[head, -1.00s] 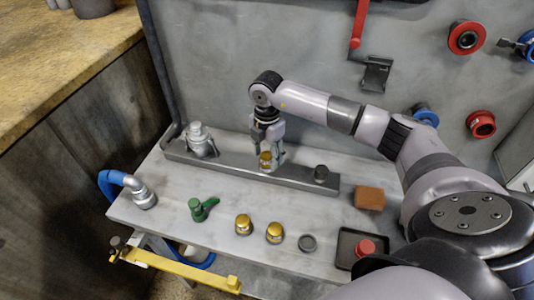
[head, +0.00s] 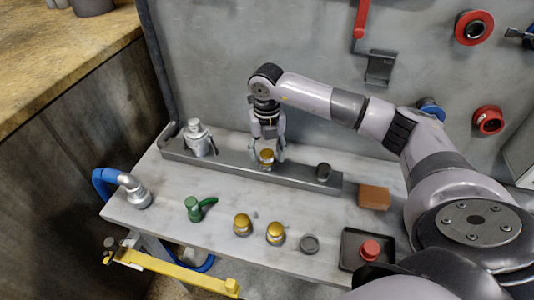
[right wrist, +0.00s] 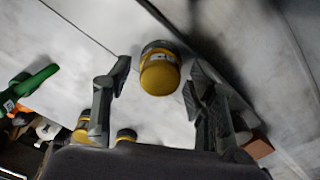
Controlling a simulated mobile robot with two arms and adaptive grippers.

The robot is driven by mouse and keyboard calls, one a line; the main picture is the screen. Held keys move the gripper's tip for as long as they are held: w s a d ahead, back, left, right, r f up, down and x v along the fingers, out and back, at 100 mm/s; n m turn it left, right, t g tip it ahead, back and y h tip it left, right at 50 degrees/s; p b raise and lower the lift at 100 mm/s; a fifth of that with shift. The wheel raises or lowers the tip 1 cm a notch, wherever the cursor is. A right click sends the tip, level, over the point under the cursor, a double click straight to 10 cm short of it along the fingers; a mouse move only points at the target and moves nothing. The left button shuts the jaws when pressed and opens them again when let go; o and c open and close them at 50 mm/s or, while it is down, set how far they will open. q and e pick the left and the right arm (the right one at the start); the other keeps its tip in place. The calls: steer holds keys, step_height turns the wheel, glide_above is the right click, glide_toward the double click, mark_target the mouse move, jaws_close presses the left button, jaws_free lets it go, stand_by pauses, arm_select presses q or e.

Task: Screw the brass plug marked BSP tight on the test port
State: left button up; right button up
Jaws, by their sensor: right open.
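A brass plug (head: 267,155) stands upright on the long grey bar at the back of the bench, apparently on a port. It also shows in the right wrist view (right wrist: 160,74), with a small pale label too blurred to read. My right gripper (head: 268,148) points down over this plug. Its fingers are open, one on each side, with gaps visible in the right wrist view. Two more brass plugs, a left one (head: 243,224) and a right one (head: 275,232), stand on the bench in front. Which plug is marked BSP, I cannot tell. My left gripper is not in view.
On the bench are a green-handled piece (head: 197,208), a grey ring (head: 309,244), an orange-brown block (head: 374,197) and a black tray (head: 351,250) holding a red knob.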

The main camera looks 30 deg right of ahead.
steer(key=n+b, duration=0.1)
steer(key=n, duration=0.1)
steer(key=shift+f+n, duration=0.1)
steer(key=shift+n, duration=1.4)
steer(key=shift+n+b, duration=0.8)
steer(key=shift+n, duration=1.6)
steer(key=shift+c, duration=0.5)
